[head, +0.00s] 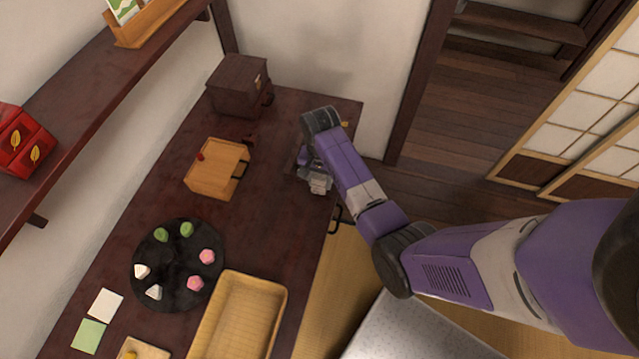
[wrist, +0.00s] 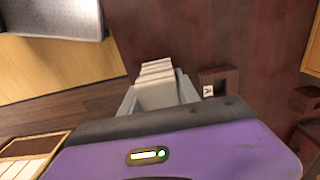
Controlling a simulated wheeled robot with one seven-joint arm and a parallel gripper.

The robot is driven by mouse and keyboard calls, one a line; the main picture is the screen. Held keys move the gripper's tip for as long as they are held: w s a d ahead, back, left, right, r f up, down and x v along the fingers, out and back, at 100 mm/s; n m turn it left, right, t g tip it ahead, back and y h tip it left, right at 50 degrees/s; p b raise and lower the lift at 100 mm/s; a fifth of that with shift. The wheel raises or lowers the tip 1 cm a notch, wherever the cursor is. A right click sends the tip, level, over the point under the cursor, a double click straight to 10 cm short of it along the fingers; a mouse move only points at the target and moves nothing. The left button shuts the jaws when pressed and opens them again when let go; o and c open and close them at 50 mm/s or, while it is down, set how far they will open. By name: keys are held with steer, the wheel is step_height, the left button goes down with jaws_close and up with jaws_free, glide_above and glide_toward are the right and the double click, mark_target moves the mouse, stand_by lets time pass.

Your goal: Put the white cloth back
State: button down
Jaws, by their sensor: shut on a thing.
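My gripper (head: 318,186) is over the right side of the dark wooden table, close to its edge. In the wrist view my gripper (wrist: 157,92) has its two grey fingers closed on either side of a whitish folded piece with ridged layers, the white cloth (wrist: 157,72). In the head view it is hard to tell the cloth from the pale fingers. I cannot tell whether the cloth touches the table. A small dark wooden holder (wrist: 215,82) with a pale mark stands beside the fingers, apart from them.
A light wooden box (head: 213,172), a dark chest (head: 232,82), a black round plate (head: 178,268) with several sweets and a tan tray (head: 240,315) stand on the table (head: 273,205). A white square (head: 104,304) and a green square (head: 88,336) lie at the near left.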

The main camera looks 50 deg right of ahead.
steer(key=shift+f, duration=0.75)
steer(key=shift+f+b, duration=0.15)
steer(key=shift+b, duration=0.15)
steer(key=c, duration=0.9)
jaws_free()
step_height(320, 180, up, 12)
steer(key=shift+r, duration=0.2)
